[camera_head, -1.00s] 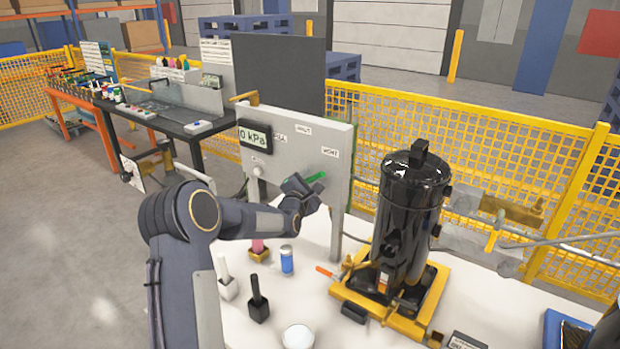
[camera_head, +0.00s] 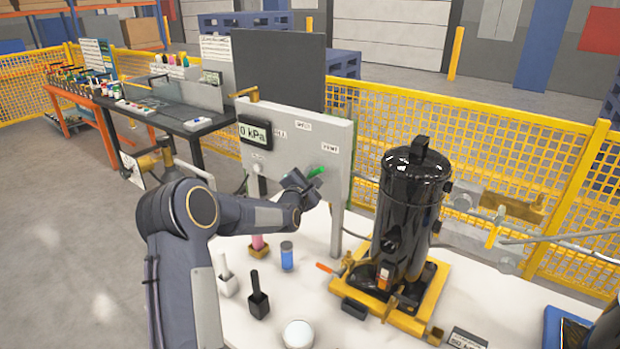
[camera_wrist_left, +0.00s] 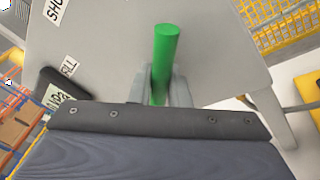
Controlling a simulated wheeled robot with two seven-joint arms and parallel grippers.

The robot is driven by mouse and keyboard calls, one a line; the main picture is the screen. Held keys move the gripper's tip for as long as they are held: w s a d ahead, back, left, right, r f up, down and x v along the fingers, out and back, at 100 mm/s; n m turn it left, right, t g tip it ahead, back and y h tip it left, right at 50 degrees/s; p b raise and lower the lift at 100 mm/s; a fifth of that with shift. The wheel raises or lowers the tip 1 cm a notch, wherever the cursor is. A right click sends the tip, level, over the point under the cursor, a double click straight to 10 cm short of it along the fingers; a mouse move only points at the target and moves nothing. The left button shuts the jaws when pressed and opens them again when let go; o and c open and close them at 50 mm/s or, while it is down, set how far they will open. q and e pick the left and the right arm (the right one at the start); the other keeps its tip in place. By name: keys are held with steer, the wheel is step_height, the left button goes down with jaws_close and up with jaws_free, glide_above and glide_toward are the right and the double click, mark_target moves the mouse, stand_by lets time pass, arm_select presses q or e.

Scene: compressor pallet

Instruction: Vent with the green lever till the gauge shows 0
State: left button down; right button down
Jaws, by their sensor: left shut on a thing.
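The gauge (camera_head: 255,133) on the grey panel (camera_head: 295,140) reads "0 kPa" in the head view. The green lever (camera_head: 316,171) sits on the panel's right part, below a label that seems to read "VENT". My left gripper (camera_head: 305,182) is at the lever. In the left wrist view the green lever (camera_wrist_left: 165,60) stands between the two fingers of my left gripper (camera_wrist_left: 160,85), which is shut on it. The fingers hide the lever's lower part. My right gripper is not in view.
A black tank (camera_head: 408,210) stands on a yellow base (camera_head: 415,310) right of the panel. A blue-filled jar (camera_head: 287,257), a black-handled block (camera_head: 259,300) and a white round lid (camera_head: 298,334) stand on the white table (camera_head: 315,232). A yellow mesh fence (camera_head: 480,150) runs behind.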

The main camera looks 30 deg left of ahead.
arm_select(q)
steer(key=shift+a+n+b, duration=0.25)
steer(key=shift+n+b, duration=0.15)
steer(key=shift+b, duration=0.3)
steer(key=n+b, duration=0.1)
steer(key=b, duration=0.1)
steer(key=a+r+n+g+b, duration=0.1)
steer(key=n, duration=0.1)
steer(key=shift+a+r+h+b, duration=0.1)
steer(key=shift+a+h+b, duration=0.2)
steer(key=shift+b, duration=0.1)
steer(key=shift+a+r+n, duration=0.2)
steer(key=shift+n, duration=0.1)
steer(key=shift+w+a+r+n+g+b, duration=0.1)
steer(key=shift+a+r+n+g+b, duration=0.1)
steer(key=shift+n+g+b, duration=0.15)
steer(key=shift+a+r+n+h, duration=0.2)
steer(key=shift+a+n+h, duration=0.3)
steer(key=shift+n, duration=0.15)
steer(key=shift+w+a+n+g+h+p, duration=0.1)
steer(key=shift+a+n+g+h+p, duration=0.25)
steer(key=shift+a+n+p, duration=0.4)
steer(key=shift+n, duration=0.25)
steer(key=shift+d, duration=0.1)
